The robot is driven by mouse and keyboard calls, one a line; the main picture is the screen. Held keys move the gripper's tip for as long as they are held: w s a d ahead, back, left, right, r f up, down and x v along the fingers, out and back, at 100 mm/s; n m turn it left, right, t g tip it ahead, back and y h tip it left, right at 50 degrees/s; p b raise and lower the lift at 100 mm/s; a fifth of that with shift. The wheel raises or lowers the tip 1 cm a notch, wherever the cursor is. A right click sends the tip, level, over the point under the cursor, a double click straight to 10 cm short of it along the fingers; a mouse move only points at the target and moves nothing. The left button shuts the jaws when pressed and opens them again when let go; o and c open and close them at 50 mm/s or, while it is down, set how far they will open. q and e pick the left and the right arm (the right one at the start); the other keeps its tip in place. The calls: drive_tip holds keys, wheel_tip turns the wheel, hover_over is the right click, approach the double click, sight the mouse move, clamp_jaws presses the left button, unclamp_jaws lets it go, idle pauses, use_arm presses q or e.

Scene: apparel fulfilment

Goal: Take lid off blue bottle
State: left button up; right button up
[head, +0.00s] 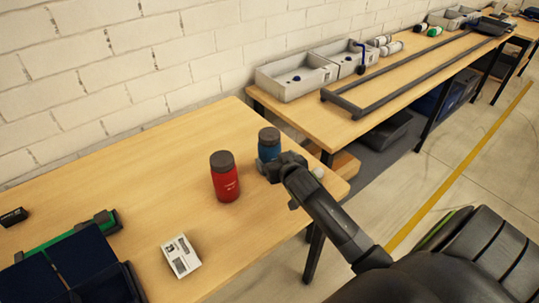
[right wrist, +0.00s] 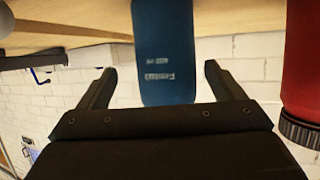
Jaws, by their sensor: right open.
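The blue bottle (head: 268,151) stands upright on the wooden table near its right end, with its dark lid (head: 269,134) on. My right gripper (head: 272,169) is at the near side of its body, below the lid, and hides its lower part. In the right wrist view, which is upside down, the blue bottle (right wrist: 165,45) shows between the two spread fingers of my right gripper (right wrist: 158,70), with gaps on both sides. The lid is hidden there behind the gripper body. My left gripper is not in view.
A red bottle (head: 225,182) with a dark lid stands just left of the blue one; it also shows in the right wrist view (right wrist: 302,60). A white labelled card (head: 181,256) and dark blue folded cloth (head: 82,258) lie at the left. A second table with grey bins (head: 292,88) adjoins behind.

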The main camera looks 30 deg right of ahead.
sight(269, 134)
drive_tip(key=shift+w, duration=0.5)
drive_tip(key=shift+a+p+x, duration=0.1)
drive_tip(key=shift+p+x, duration=0.05)
drive_tip(key=shift+x, duration=0.85)
drive_tip(key=shift+a+p+x, duration=0.15)
drive_tip(key=shift+x, duration=0.8)
drive_tip(key=c, duration=1.1)
wheel_tip(269, 134, up, 10)
drive_tip(key=shift+w, duration=0.1)
drive_tip(key=shift+c, duration=0.2)
